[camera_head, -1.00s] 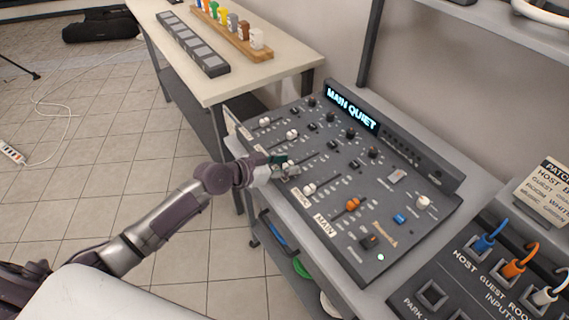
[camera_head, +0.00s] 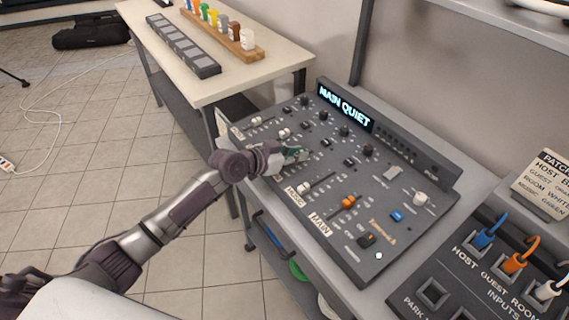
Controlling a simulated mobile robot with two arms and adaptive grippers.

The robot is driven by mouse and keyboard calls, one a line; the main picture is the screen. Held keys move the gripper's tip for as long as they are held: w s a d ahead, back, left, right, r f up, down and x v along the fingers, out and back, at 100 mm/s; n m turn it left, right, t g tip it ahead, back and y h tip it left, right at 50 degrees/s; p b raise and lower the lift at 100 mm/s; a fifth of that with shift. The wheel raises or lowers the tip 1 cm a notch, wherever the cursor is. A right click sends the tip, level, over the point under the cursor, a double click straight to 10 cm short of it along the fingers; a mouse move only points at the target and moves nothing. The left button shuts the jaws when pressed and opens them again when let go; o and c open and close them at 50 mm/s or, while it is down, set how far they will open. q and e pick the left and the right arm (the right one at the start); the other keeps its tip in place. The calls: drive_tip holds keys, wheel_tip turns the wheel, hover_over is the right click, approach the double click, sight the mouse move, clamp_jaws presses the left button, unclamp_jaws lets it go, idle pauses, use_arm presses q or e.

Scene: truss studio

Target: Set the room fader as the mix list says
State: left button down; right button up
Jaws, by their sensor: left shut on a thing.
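The dark mixing desk (camera_head: 375,185) has a lit screen (camera_head: 346,106) reading "MAIN QUIET". My left gripper (camera_head: 296,156) is shut on the third fader's cap, on the track just above the music fader (camera_head: 304,188). The gripper hides most of that cap and its label, so I cannot read its name or exact setting. Two white-capped faders, one upper (camera_head: 257,121) and one nearer (camera_head: 284,132), stand farther back. The orange main fader (camera_head: 348,202) is in front. No mix list shows. My right gripper is not in view.
A patch box (camera_head: 480,285) with blue, orange and white plugs stands at right, beside a patch sign (camera_head: 545,182). A pale table (camera_head: 225,85) behind holds a row of coloured pegs (camera_head: 225,32) and a grey strip (camera_head: 183,45). Floor at left is mostly clear.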

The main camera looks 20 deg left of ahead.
use_arm(q)
drive_tip(key=c, duration=1.1)
unclamp_jaws()
drive_tip(key=v, duration=1.2)
drive_tip(key=shift+r, duration=0.1)
drive_tip(key=shift+d, duration=0.1)
